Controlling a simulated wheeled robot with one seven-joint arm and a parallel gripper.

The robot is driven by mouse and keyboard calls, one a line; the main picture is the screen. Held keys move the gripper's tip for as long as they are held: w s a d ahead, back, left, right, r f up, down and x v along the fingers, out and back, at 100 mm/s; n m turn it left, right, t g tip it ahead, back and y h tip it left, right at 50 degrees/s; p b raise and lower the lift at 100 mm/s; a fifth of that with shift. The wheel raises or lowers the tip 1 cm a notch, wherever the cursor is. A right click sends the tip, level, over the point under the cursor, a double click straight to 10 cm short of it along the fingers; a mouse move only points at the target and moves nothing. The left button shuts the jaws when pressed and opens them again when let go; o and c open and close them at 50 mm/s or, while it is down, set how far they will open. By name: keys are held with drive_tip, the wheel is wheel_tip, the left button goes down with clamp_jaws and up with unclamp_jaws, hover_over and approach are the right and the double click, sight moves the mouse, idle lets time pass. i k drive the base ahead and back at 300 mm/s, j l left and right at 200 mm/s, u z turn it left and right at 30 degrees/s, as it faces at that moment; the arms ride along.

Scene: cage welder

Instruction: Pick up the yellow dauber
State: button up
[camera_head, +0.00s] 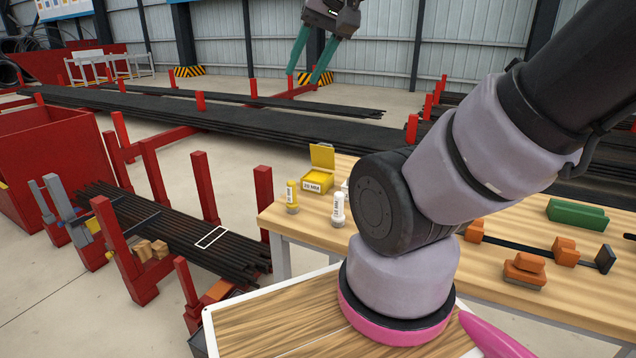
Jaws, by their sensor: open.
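The yellow dauber (292,196) is a small bottle with a yellow upper part and a pale label. It stands upright near the left end of the wooden table (330,240). A similar white dauber (338,209) stands just right of it. My gripper (303,76) is at the top of the view, its two teal fingers pointing down and spread apart. It is open, with nothing between the fingers. It appears high above the daubers and well apart from them.
A yellow box (319,180) with an open lid stands behind the daubers. Orange clamps (525,268) and a green block (577,214) lie on the table's right. Red posts (264,190) and dark bars (170,222) fill the left. My arm hides the table's middle.

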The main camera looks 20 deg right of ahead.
sight(292, 205)
drive_tip(key=z, duration=2.8)
drive_tip(key=u, duration=2.4)
drive_tip(key=i+j+u, duration=0.2)
drive_tip(key=j+u, duration=0.2)
